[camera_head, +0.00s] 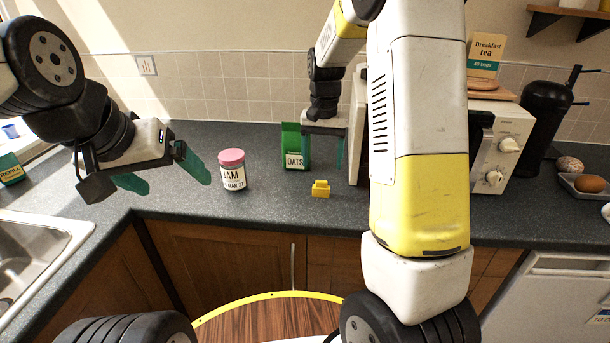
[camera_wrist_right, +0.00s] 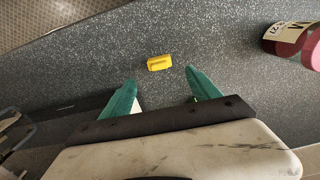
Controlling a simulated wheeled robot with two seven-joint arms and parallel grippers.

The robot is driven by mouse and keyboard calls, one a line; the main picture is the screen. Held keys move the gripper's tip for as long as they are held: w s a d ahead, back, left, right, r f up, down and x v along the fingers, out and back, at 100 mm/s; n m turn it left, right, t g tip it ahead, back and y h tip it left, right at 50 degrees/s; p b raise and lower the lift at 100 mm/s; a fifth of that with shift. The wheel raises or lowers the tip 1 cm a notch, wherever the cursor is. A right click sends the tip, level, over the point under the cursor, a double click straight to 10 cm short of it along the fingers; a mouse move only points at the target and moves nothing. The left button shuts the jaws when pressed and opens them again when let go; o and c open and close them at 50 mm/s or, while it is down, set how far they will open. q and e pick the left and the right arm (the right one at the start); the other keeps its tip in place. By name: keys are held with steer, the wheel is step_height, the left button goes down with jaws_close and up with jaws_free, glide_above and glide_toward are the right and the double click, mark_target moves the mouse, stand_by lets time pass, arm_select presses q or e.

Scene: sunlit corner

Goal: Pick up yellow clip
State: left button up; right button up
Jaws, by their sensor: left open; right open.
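The yellow clip (camera_head: 321,188) lies on the dark grey counter near its front edge, right of the jam jar. In the right wrist view the clip (camera_wrist_right: 160,63) lies beyond the open fingertips, roughly midway between them, with nothing touching it. My right gripper (camera_head: 323,150) is open above the counter, behind the clip in the head view; its green fingers (camera_wrist_right: 160,78) show well apart in the right wrist view. My left gripper (camera_head: 165,175) is open and empty over the counter at the left, near the sink corner, apart from the jar.
A jam jar (camera_head: 232,170) with a pink lid stands left of the clip. A green oats packet (camera_head: 295,148) stands behind it. A microwave (camera_head: 500,150) is at the right, partly hidden by my right arm. The sink (camera_head: 40,235) is at the left.

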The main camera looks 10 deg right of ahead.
mark_target(322, 181)
step_height(322, 181, down, 8)
steer(key=shift+s+r, duration=0.1)
stand_by(0.4)
steer(key=shift+c, duration=0.4)
steer(key=c, duration=1.3)
